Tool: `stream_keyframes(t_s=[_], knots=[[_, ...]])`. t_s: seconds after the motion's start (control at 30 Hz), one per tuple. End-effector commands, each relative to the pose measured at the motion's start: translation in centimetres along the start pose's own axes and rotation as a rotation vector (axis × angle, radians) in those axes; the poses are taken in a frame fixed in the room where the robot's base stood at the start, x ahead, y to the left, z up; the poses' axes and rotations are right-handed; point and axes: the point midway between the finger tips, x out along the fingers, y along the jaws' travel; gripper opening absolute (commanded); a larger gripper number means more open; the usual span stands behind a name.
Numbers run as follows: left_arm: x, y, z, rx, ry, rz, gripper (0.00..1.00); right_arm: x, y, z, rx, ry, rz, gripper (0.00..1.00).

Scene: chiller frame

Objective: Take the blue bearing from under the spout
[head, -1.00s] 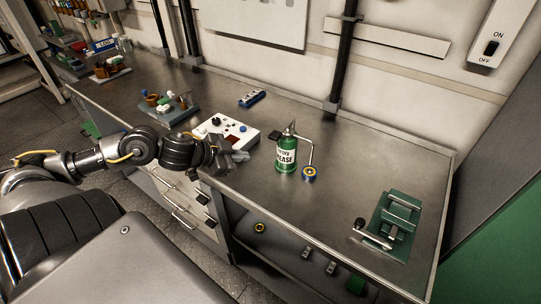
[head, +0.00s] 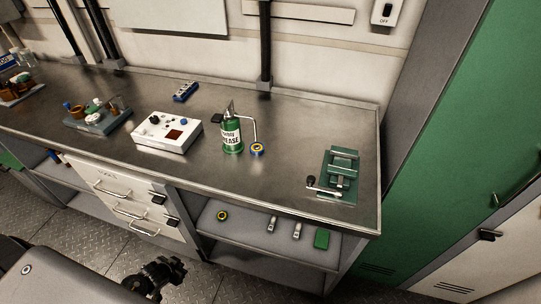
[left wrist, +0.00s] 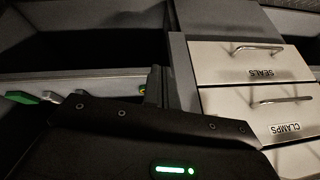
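The blue bearing (head: 257,150), a blue ring with a yellow face, sits on the steel bench in the head view. It is directly under the end of the thin bent spout (head: 252,127) of the green grease can (head: 232,140). My left gripper (head: 163,276) is at the bottom of the head view, in front of and lower than the bench, well away from the bearing. Its fingers are small and dark there, and its opening is unclear. The left wrist view shows its dark body with a green light, facing drawers and shelf. My right gripper is not in view.
A white control box (head: 166,132) stands left of the can, and a green vise-like fixture (head: 340,172) stands to the right. A blue block (head: 186,91) lies behind. Below, a shelf holds another yellow ring (head: 222,215) and a green block (head: 321,239). Drawers have protruding handles (head: 112,190).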

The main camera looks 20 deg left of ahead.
Motion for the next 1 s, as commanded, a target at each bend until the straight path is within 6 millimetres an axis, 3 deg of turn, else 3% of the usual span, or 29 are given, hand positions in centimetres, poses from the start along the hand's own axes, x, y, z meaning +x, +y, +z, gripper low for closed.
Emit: stream_keyframes(t_s=[0.03,0.2,0.3,0.4,0.6,0.9,1.0], knots=[[1.5,2.4,3.5,-0.013,-0.055,0.02,0.0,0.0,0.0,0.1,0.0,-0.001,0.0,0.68],[3.9,10.4,13.7,-0.007,-0.202,0.087,0.0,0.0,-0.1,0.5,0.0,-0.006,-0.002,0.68],[3.8,14.8,18.2,0.011,-0.268,0.127,0.0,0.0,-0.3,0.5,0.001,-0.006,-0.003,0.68],[3.3,18.2,21.4,0.029,-0.316,0.16,0.0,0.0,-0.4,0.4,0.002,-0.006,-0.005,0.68],[2.3,21.6,24.5,0.055,-0.362,0.197,0.0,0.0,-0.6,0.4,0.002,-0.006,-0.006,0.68],[2.2,22.1,24.9,0.059,-0.368,0.202,0.0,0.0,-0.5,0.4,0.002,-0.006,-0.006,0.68],[2.2,22.0,24.9,0.059,-0.368,0.202,0.1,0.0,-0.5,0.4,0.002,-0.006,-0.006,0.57]])
